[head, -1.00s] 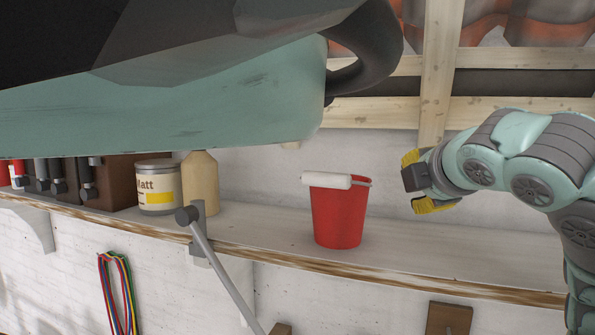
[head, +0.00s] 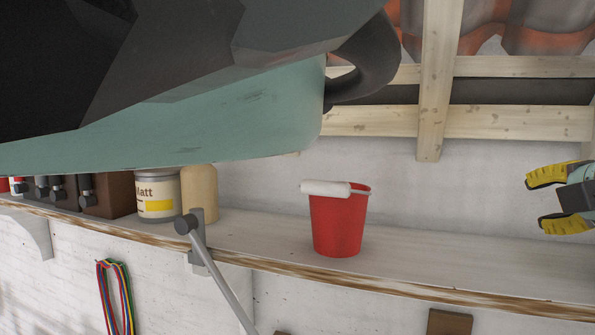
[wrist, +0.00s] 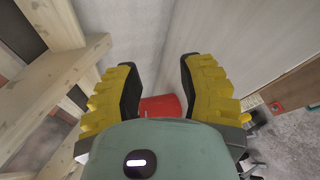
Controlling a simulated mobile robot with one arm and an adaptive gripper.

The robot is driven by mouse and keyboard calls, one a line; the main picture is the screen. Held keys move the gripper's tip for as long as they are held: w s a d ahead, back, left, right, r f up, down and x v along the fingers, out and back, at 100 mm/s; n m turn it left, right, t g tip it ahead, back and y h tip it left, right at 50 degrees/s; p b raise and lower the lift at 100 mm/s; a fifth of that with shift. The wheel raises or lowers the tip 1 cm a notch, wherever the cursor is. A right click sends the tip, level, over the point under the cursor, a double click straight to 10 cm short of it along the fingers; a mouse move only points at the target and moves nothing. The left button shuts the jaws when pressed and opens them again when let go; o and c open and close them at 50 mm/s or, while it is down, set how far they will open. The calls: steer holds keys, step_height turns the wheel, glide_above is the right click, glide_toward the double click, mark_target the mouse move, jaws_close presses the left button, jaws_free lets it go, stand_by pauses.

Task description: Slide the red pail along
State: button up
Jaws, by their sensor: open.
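Left of the pail stand a beige bottle (head: 199,195), a Matt paint tin (head: 157,195) and a brown box (head: 109,194). A grey bar (head: 222,285) rises at the shelf's front edge. The shelf right of the pail is clear. Wooden beams (head: 433,90) cross the wall above.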

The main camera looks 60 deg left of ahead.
steer(key=b+v, duration=0.7)
steer(key=b, duration=0.6)
steer(key=shift+s, duration=0.15)
steer(key=shift+d+r, duration=0.15)
